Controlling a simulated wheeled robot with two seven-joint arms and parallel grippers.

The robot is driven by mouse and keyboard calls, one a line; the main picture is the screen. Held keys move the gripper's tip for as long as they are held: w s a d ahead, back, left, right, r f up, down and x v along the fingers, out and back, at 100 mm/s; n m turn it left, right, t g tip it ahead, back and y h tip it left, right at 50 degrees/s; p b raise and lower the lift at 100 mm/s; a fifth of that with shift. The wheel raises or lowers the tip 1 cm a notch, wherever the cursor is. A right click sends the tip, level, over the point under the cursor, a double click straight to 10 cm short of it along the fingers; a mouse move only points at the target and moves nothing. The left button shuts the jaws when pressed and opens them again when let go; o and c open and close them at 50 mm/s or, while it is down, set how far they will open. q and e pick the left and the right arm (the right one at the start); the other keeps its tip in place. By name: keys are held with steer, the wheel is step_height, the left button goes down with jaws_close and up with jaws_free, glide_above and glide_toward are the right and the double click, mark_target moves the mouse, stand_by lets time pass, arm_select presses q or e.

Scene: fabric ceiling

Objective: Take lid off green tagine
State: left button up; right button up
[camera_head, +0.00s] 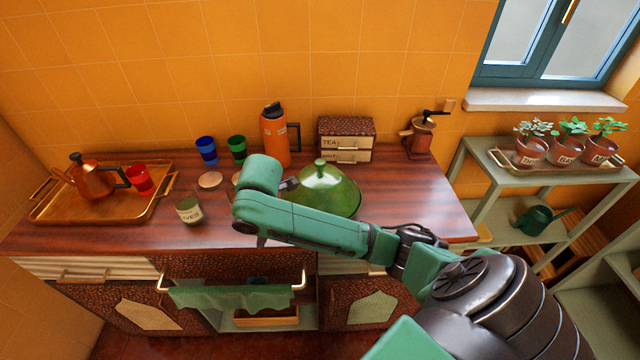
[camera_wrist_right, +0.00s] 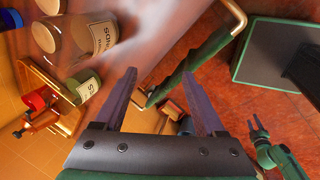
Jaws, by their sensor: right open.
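The green tagine lid (camera_head: 325,190) is a glossy dome with a round knob on top. It stands on the wooden counter, right of centre in the head view, and my right arm hides its lower front. I cannot see the tagine's base clearly. My right gripper (camera_wrist_right: 160,74) is open and empty, with its two fingers apart in the wrist view. In the head view it is mostly hidden behind my right wrist, left of the lid and near the counter's front edge. The tagine does not show in the wrist view. What looks like my left gripper (camera_wrist_right: 257,125) is small at the right of the wrist view.
A labelled jar (camera_head: 188,209) stands left of my right wrist. An orange bottle (camera_head: 275,138), a spice box (camera_head: 346,140) and a grinder (camera_head: 418,140) stand behind the tagine. A golden tray (camera_head: 60,212) holds a teapot. A green towel (camera_head: 230,298) hangs on a front rail.

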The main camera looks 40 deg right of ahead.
steer(key=w+d+r+n+h, duration=0.3)
steer(key=d+r+n, duration=0.1)
steer(key=d+r, duration=0.6)
steer(key=n+g+h, duration=0.2)
glide_toward(320, 161)
steer(key=shift+y, duration=0.3)
steer(key=x, duration=0.7)
steer(key=shift+s+d+f, duration=0.15)
steer(key=shift+d+f, duration=0.15)
steer(key=shift+d, duration=0.2)
steer(key=x, duration=0.2)
steer(key=shift+w+f, duration=0.2)
steer(key=shift+f, duration=0.15)
arm_select(q)
steer(key=shift+w+d+r, duration=0.3)
steer(key=shift+d, duration=0.1)
arm_select(e)
jaws_close()
steer(key=shift+r, duration=0.15)
